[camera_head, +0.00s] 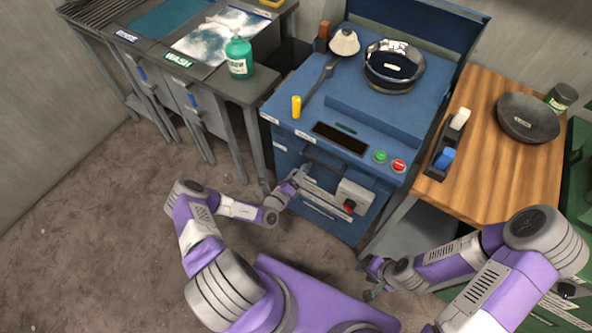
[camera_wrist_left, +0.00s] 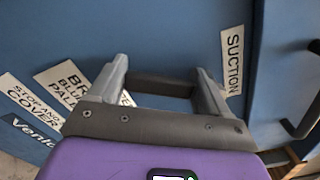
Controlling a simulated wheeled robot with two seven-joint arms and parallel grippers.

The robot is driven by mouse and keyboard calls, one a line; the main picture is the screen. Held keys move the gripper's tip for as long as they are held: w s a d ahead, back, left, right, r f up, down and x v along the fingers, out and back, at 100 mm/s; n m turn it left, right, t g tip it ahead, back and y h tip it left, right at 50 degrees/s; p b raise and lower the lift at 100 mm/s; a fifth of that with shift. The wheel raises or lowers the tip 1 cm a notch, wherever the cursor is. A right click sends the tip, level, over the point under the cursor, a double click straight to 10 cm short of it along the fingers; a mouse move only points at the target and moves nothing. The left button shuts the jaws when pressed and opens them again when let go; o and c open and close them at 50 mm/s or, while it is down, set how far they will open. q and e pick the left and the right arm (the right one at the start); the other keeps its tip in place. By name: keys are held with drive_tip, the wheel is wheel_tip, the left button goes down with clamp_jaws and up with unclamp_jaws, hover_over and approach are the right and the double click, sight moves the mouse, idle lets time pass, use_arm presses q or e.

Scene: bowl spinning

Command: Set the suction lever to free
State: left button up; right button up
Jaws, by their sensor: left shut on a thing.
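The blue machine (camera_head: 390,110) stands in the middle of the head view. My left gripper (camera_head: 297,180) is at its front face, below the top edge. In the left wrist view a dark bar (camera_wrist_left: 160,86), which I take for the suction lever, spans between the two grey fingers of my left gripper (camera_wrist_left: 160,90), which is shut on it. A white SUCTION label (camera_wrist_left: 232,62) is on the blue panel just right of the fingers. The lever's setting cannot be read. My right gripper (camera_head: 372,280) is low in front of the machine, away from it; its jaws are too small to read.
More labels (camera_wrist_left: 75,90) are left of the fingers. A dark handle (camera_wrist_left: 300,122) is at the right. A grey box with a red knob (camera_head: 353,197) is on the machine front. A green button (camera_head: 380,157) and a red button (camera_head: 398,166) are above. A wooden table (camera_head: 480,170) stands right.

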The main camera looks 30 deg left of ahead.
use_arm(q)
drive_tip(key=shift+s+d+f+n, duration=0.15)
drive_tip(key=shift+d+n, duration=0.35)
drive_tip(key=shift+n, duration=0.55)
drive_tip(key=shift+d+f+n, duration=0.2)
drive_tip(key=shift+d+n, duration=0.35)
drive_tip(key=shift+n, duration=0.45)
drive_tip(key=shift+s+d+f+n, duration=0.15)
drive_tip(key=shift+d+n, duration=0.35)
drive_tip(key=shift+n, duration=0.55)
drive_tip(key=shift+w, duration=0.1)
drive_tip(key=o, duration=1.4)
drive_tip(key=p, duration=0.1)
approach(310, 171)
drive_tip(key=shift+s+a, duration=0.1)
drive_tip(key=shift+s, duration=0.45)
